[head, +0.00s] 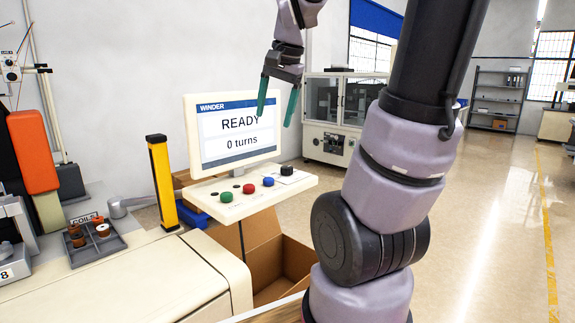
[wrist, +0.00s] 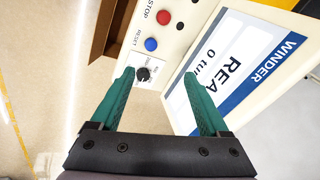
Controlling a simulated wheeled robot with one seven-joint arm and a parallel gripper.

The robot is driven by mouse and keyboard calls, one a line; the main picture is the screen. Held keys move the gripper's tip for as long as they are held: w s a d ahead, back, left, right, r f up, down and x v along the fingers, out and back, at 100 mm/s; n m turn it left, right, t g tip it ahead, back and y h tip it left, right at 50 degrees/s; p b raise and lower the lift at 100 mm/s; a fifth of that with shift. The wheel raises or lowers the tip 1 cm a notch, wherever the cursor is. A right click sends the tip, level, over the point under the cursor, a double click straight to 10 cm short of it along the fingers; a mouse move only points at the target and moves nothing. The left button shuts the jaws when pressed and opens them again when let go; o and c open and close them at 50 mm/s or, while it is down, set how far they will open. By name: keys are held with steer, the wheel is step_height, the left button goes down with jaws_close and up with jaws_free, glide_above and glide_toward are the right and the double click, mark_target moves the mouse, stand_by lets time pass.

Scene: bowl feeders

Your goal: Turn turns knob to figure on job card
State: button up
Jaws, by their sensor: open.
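The winder screen (head: 237,132) reads "READY" and "0 turns"; it also shows in the wrist view (wrist: 240,70), turned on its side. Below it is a cream control panel (head: 243,204). The black turns knob (head: 287,170) sits at the panel's right end; in the wrist view the knob (wrist: 143,74) lies on a small white label plate, its markings too small to read. My gripper (head: 278,108) is open and empty, above and in front of the screen. In the wrist view its green fingers (wrist: 160,78) point toward the panel, the knob near one fingertip. I see no readable job card.
Blue (head: 268,182), red (head: 249,189) and green (head: 226,197) buttons line the panel left of the knob. A yellow post (head: 162,182) stands left of the screen. An open cardboard box (head: 285,262) is below the panel. A grey tray (head: 94,243) with copper coils lies at the left.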

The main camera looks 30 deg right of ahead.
mark_target(287, 167)
steer(key=w+d+f+m+g, duration=0.4)
steer(key=w+d+f+m, duration=0.35)
steer(key=w, duration=0.25)
steer(key=shift+n+h, duration=0.35)
steer(key=shift+h, duration=0.05)
steer(key=f, duration=1)
steer(key=shift+w+d+f, duration=0.15)
steer(key=shift+d+f, duration=0.05)
steer(key=shift+d, duration=0.2)
jaws_close()
